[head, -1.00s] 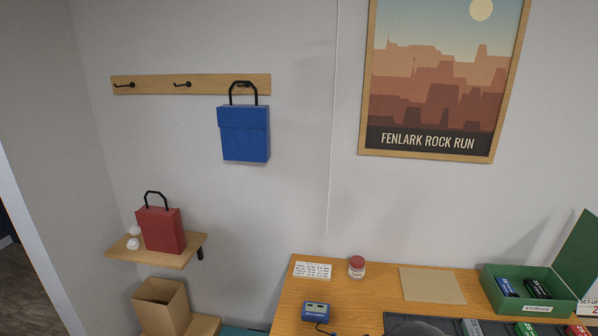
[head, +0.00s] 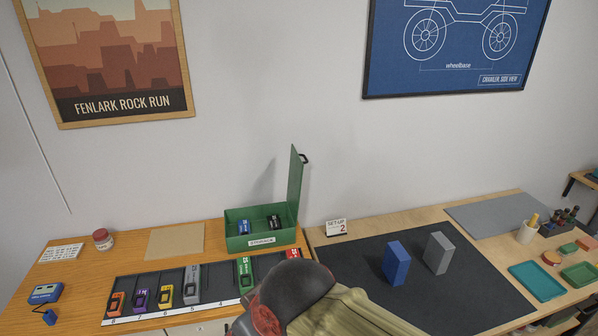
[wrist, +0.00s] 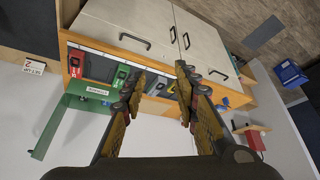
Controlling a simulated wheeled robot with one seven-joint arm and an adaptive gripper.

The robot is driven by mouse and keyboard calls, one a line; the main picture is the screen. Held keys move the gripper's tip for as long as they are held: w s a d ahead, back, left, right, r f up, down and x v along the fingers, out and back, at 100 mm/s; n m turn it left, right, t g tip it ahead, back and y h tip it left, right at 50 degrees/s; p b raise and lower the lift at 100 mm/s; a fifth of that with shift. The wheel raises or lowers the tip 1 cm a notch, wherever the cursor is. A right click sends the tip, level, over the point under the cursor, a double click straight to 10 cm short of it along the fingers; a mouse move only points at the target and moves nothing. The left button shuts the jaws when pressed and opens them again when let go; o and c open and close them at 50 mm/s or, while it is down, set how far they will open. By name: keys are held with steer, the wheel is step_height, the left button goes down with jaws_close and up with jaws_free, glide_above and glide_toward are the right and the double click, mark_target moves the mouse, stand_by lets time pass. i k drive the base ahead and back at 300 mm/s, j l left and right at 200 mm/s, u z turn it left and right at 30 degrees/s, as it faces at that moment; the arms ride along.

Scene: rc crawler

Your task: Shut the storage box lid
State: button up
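The green storage box (head: 240,243) stands at the back of the wooden bench in the head view, with a blue and a black pack inside. Its lid (head: 296,190) stands open, upright on the right side of the box, with a dark handle near its top. In the tilted wrist view the box (wrist: 79,104) and its lid (wrist: 47,130) show at the left. My gripper (wrist: 160,75) is open and empty in the wrist view, apart from the box and lid. The gripper's fingers are not clear in the head view, where my arm fills the bottom middle.
A row of coloured packs in a numbered rack (head: 172,309) lies in front of the box. A set-up card (head: 336,228) stands just right of the lid. A dark mat (head: 440,290) holds a blue block (head: 396,263) and a grey block (head: 438,253). A jar (head: 103,239) stands left.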

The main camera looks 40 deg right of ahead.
mark_target(297, 171)
steer(key=k+l, duration=0.15)
steer(key=l, duration=0.2)
steer(key=k+l, duration=0.2)
steer(key=l, duration=0.2)
steer(key=k+l, duration=0.15)
steer(key=l, duration=0.2)
steer(key=k+l, duration=0.2)
steer(key=l, duration=0.2)
steer(key=k+l, duration=0.15)
steer(key=l, duration=0.2)
steer(key=k+l, duration=0.15)
steer(key=l, duration=0.25)
steer(key=i+z, duration=0.3)
steer(key=i+j+z, duration=0.1)
steer(key=z, duration=0.25)
steer(key=j, duration=0.05)
